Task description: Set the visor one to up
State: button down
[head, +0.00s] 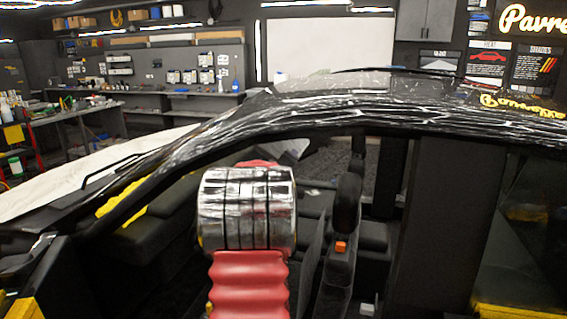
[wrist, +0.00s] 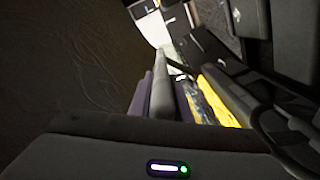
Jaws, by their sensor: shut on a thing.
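The visor (wrist: 161,96) shows edge-on in the wrist view as a grey padded slab, pointing away from the camera. My gripper (wrist: 163,88) is shut on it, with a purplish-grey finger on each side. The gripper's dark body with a small white and green light fills the bottom of that view. In the head view my red and chrome arm reaches into the car cabin and hides the gripper and the visor. The visor's full face and its hinge are not visible, so its angle is hard to tell.
The car roof frame (head: 330,118) with shiny black wrap arches above my arm. A seat headrest (head: 347,203) stands to the right. A dark textured surface (wrist: 70,75) lies close on the left in the wrist view, and yellow material (wrist: 217,98) on the right.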

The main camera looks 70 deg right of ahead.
jog(key=shift+a+r+n, duration=0.1)
jog(key=shift+r+n, duration=0.4)
jog(key=shift+r, duration=0.6)
jog(key=shift+s+r, duration=0.25)
jog(key=shift+r, duration=0.05)
jog(key=shift+s, duration=0.2)
jog(key=c, duration=1.6)
grip_release()
jog(key=shift+f, duration=0.15)
jog(key=shift+c, duration=0.2)
jog(key=shift+s+f, duration=0.1)
jog(key=a, duration=1.3)
jog(key=shift+a, duration=0.4)
